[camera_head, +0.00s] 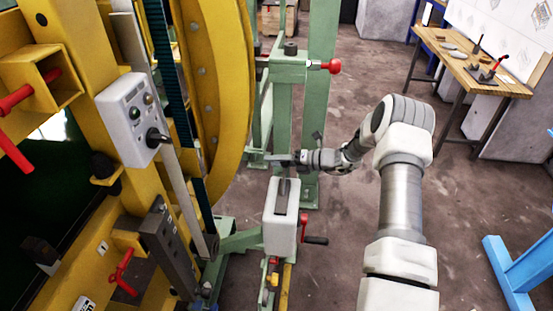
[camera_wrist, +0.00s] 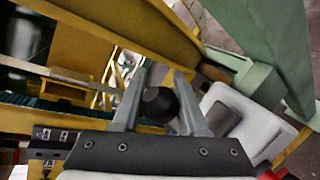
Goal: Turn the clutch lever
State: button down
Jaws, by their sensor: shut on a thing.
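My gripper (camera_head: 291,158) reaches in from the right, above the white box (camera_head: 281,225) on the green frame. In the wrist view my gripper (camera_wrist: 162,78) has its two grey fingers on either side of a round black knob (camera_wrist: 159,104), which I take to be the end of the clutch lever. The fingers are shut on it. The lever's shaft is mostly hidden behind the knob and fingers. The white box shows in the wrist view (camera_wrist: 218,103), right of the fingers, with a grey slot in its top.
A yellow machine with a large ring (camera_head: 216,85) and a white control box (camera_head: 129,119) stands at the left. A red knob (camera_head: 331,67) and a red-and-black crank (camera_head: 315,240) stick out near my arm. A workbench (camera_head: 470,65) stands at the back right. A blue frame (camera_head: 506,270) is at the right.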

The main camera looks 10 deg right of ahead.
jog(key=shift+d+f, duration=0.1)
jog(key=shift+c, duration=2.2)
grip_release()
jog(key=v, duration=1.7)
jog(key=shift+d+p, duration=0.15)
jog(key=shift+p, duration=0.2)
